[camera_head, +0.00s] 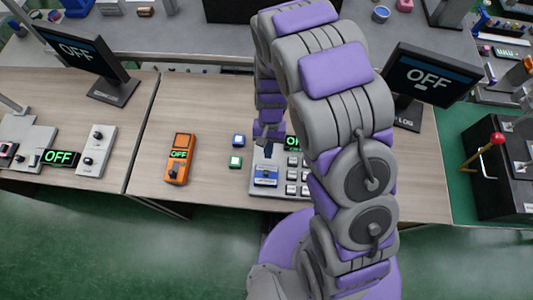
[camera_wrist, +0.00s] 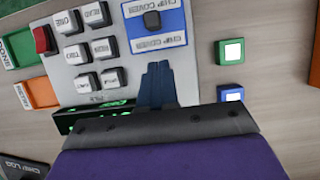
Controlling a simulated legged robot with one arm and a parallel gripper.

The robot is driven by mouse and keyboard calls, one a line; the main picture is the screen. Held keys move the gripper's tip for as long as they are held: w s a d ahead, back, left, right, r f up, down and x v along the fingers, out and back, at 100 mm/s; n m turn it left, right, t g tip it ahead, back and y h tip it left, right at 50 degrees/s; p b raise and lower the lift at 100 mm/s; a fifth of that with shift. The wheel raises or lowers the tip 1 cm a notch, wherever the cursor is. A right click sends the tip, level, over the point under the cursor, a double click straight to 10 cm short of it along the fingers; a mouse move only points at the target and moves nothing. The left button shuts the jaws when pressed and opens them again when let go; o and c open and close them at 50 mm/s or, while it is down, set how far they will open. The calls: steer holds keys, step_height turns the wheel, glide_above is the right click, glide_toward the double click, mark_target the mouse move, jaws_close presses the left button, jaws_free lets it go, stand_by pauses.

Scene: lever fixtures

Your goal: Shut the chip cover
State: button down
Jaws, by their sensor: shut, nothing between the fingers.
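The chip cover (camera_wrist: 158,42) is a blue and white part labelled "CHIP COVER" on the grey keypad panel. A small dark knob-like piece (camera_wrist: 152,19) shows at its middle. It also shows in the head view (camera_head: 265,181) at the panel's front left. My gripper (camera_wrist: 158,68) is shut and empty, its dark blue fingertips just beside the labelled edge of the cover. In the head view my gripper (camera_head: 269,149) is above the panel, just behind the cover. I cannot tell whether the fingertips touch it, nor the cover's exact angle.
Several grey keys (camera_wrist: 104,48) sit beside the cover. A green display (camera_wrist: 90,112) is partly behind my gripper. A green button (camera_wrist: 231,51) and a blue button (camera_wrist: 231,94) stand apart on the wooden table. Monitors stand behind.

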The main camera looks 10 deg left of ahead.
steer(key=p+v, duration=0.1)
steer(key=v, duration=0.9)
steer(key=shift+w+a+p, duration=0.15)
steer(key=shift+w+p, duration=0.1)
steer(key=shift+p, duration=0.1)
steer(key=shift+r, duration=0.1)
